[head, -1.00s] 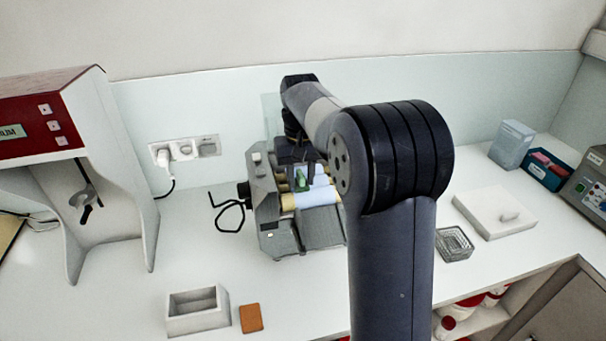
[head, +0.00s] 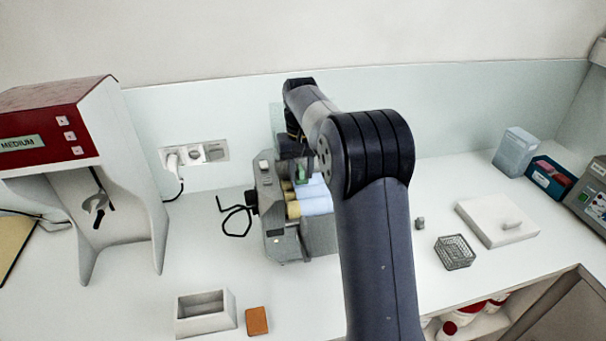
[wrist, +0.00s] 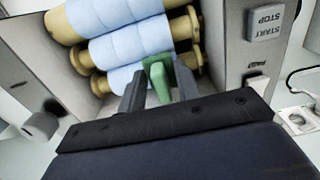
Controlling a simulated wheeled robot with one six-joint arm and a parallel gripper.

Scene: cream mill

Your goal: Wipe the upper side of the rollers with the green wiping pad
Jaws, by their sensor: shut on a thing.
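The roller mill (head: 270,215) stands on the bench at the back, partly hidden by my arm. Its rollers (head: 316,205) lie side by side, with tan ends and pale blue middles. In the wrist view the rollers (wrist: 125,45) show close up across the top. My gripper (wrist: 150,92) is shut on the green wiping pad (wrist: 158,82), whose edge is at the nearest roller. Whether the pad touches that roller is not clear. In the head view the pad (head: 301,175) is a small green patch at the rollers' back left.
A START/STOP button (wrist: 266,22) and a knob (wrist: 40,126) sit on the mill's sides. A grey open box (head: 205,314) and an orange block (head: 257,321) lie at front left. A wire basket (head: 455,252) and a white slab (head: 497,220) stand right. A red-topped machine (head: 85,125) stands left.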

